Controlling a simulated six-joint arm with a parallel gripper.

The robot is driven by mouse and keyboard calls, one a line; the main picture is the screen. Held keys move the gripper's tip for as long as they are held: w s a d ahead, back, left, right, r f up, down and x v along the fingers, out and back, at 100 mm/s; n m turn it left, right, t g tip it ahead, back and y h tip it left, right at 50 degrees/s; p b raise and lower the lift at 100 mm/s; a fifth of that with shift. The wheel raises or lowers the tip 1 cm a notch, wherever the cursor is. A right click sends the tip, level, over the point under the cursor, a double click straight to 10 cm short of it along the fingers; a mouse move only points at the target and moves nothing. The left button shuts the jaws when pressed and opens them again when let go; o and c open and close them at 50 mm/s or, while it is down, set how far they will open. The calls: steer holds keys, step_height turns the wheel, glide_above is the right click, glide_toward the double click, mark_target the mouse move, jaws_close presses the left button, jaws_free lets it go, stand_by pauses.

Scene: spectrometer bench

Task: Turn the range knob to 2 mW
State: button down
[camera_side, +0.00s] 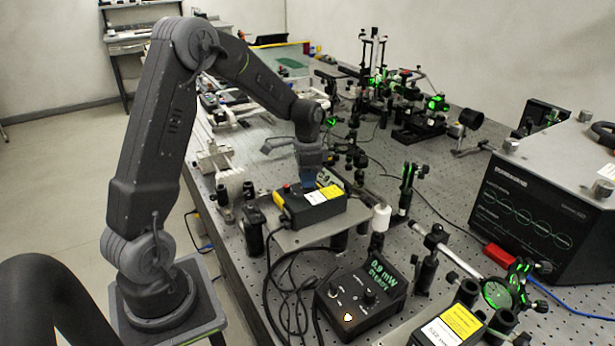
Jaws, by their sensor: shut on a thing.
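My gripper (307,184) points down with its bluish fingertips at the top rear of a black box (310,211) with yellow and white labels. It is shut on a small part there, apparently the range knob; the fingers hide this part, and its setting cannot be read. A small lit display (323,178) shows partly behind the fingers. In front stands a black meter (358,308) with two dark knobs on its panel, a glowing button and a green display (381,276) reading "0.9 mW Steady". My gripper is well away from this meter.
The box sits on a raised metal plate (292,240) on the perforated optical table (240,259). Posts, mounts and loose black cables (285,268) crowd around. A large instrument (540,202) stands at right, and another labelled box (452,327) at the front.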

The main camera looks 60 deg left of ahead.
steer(key=n, duration=0.4)
steer(key=shift+n, duration=0.4)
steer(key=n, duration=0.3)
steer(key=shift+n, duration=0.3)
steer(key=n, duration=0.4)
steer(key=shift+n, duration=2.1)
steer(key=c, duration=1)
jaws_free()
steer(key=shift+c, duration=0.2)
step_height(320, 180, up, 14)
